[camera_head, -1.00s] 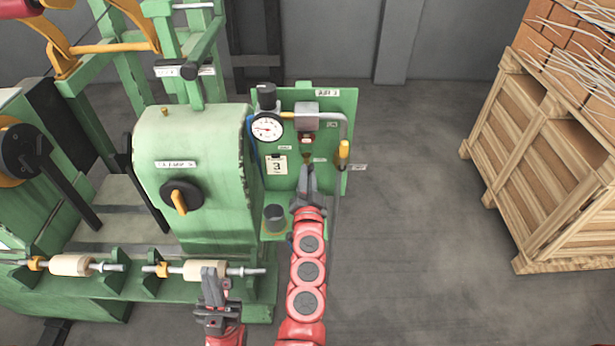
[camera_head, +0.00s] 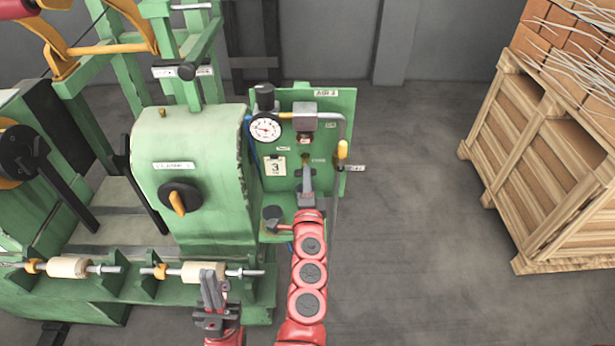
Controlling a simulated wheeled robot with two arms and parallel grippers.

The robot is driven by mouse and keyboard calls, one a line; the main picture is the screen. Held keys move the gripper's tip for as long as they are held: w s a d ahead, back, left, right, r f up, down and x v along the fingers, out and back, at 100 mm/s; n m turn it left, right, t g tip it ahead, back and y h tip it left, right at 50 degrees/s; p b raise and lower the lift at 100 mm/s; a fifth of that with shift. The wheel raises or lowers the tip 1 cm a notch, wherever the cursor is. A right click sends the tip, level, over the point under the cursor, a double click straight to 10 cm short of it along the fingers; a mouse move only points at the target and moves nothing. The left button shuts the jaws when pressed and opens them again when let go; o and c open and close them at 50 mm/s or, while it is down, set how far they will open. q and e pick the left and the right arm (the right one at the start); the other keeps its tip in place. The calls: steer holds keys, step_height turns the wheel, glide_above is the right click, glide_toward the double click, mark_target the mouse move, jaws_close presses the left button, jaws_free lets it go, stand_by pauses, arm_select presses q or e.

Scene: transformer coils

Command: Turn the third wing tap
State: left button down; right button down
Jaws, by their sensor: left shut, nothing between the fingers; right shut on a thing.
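The green panel (camera_head: 335,112) labelled AIR 3 stands right of the green machine housing. A small brass wing tap (camera_head: 305,159) sits low on it, right of the tag with a 3; it is mostly hidden by my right gripper. My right gripper (camera_head: 306,172) is shut on the wing tap, its fingers seen nearly edge-on. A round white gauge (camera_head: 266,128) is at the panel's upper left. My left gripper (camera_head: 208,278) is shut and empty in front of a pale spool (camera_head: 196,272) on the machine's front rod.
A grey pipe with a yellow-handled lever (camera_head: 342,150) runs down the panel's right side.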

steer(key=shift+f+m, duration=0.15)
steer(key=shift+m, duration=0.45)
steer(key=c, duration=0.9)
jaws_free()
steer(key=shift+o, duration=0.2)
steer(key=shift+s, duration=0.1)
steer(key=s+p, duration=0.1)
steer(key=s, duration=1.6)
steer(key=shift+s, duration=0.1)
